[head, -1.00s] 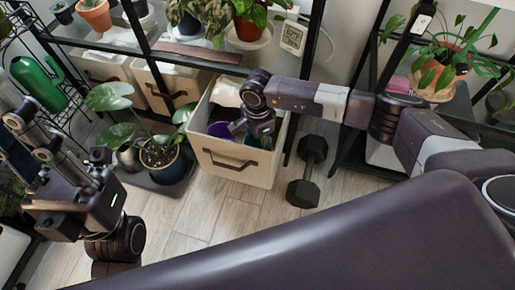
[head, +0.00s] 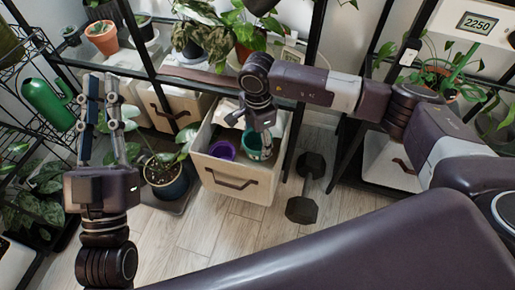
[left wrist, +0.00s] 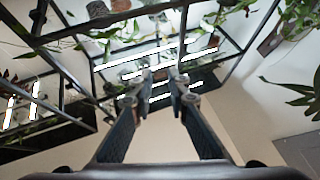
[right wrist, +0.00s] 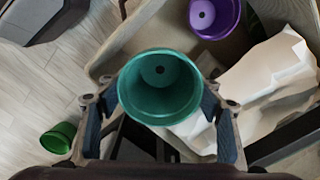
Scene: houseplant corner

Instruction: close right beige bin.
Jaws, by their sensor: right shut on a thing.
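The right beige bin (head: 228,183) is pulled out below the shelf, open at the top, its dark handle facing front. A purple pot (head: 222,149) lies inside; it also shows in the right wrist view (right wrist: 213,14). My right gripper (head: 262,146) is over the bin's right part, shut on a teal pot (right wrist: 160,88), whose open mouth faces the wrist camera. How far the teal pot is above the bin floor I cannot tell. My left gripper (head: 101,92) is away at the left, fingers up, apart and empty; the fingers also show in the left wrist view (left wrist: 162,78).
Floor in front is clear.

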